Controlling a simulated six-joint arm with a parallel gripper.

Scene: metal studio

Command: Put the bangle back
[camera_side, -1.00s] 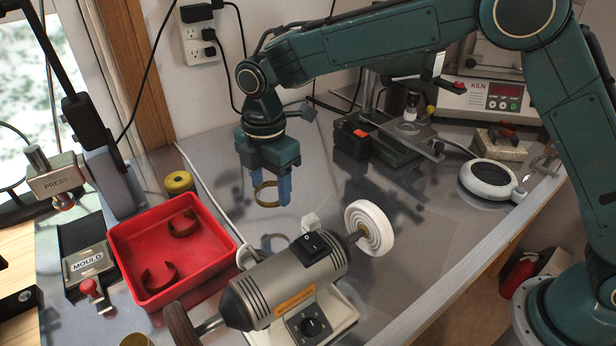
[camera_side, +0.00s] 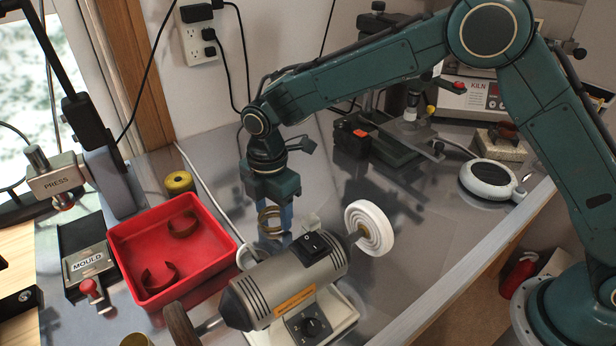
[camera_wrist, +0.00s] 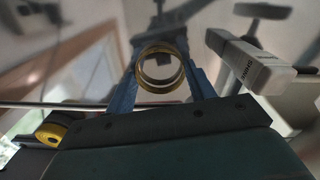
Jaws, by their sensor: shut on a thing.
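A gold-coloured round bangle (camera_side: 262,214) is between the blue fingers of my gripper (camera_side: 275,228), which is shut on it. It hangs just above the shiny metal bench, close to its own reflection; I cannot tell whether it touches the bench. In the wrist view the bangle (camera_wrist: 160,87) shows as a ring between the two fingers of my gripper (camera_wrist: 164,68). The red tray (camera_side: 222,228) at the left holds two brown open cuffs (camera_side: 183,223), one at its back and one at its front. The tray is left of my gripper and apart from it.
The grey polishing motor (camera_side: 290,284) with its white wheel (camera_side: 366,228) stands in front of my gripper, very close. A white cable runs between tray and gripper.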

